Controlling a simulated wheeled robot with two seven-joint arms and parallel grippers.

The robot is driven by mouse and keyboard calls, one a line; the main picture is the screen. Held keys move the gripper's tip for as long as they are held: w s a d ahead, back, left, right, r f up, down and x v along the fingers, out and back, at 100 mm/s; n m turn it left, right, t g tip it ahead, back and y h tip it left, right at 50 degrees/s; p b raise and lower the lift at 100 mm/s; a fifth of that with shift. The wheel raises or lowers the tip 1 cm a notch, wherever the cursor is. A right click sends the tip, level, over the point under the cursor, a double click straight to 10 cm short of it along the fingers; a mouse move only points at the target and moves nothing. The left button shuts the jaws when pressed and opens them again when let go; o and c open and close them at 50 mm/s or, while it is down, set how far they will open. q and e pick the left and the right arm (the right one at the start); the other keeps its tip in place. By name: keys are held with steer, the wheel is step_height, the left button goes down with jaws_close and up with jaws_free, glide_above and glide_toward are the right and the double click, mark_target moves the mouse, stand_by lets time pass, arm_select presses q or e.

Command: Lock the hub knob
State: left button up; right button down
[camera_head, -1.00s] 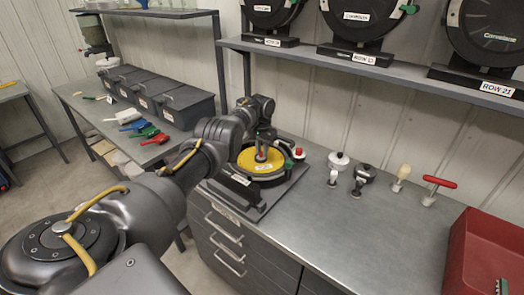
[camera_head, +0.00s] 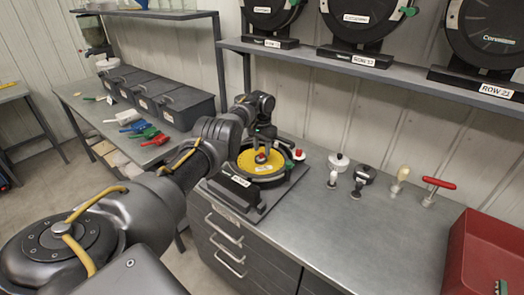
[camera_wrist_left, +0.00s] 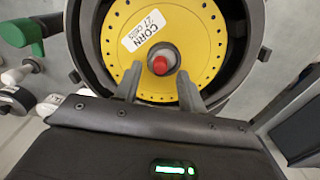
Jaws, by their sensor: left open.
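The hub knob (camera_wrist_left: 162,62) has a red cap and a pale collar, and sits at the centre of a yellow seed disc (camera_wrist_left: 200,28) labelled "CORN". I cannot tell how high the fingertips are above the disc. My right gripper is not in view.
A green handle (camera_wrist_left: 22,35) sticks out beside the housing. Small knobbed tools, a black cap (camera_head: 365,174) and a red T-handle (camera_head: 438,182) stand to the right. A red bin (camera_head: 486,250) is at the far right. The bench front between is clear.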

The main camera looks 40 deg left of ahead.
arm_select(q)
step_height(320, 180, up, 9)
steer(key=shift+b, duration=0.4)
stand_by(0.4)
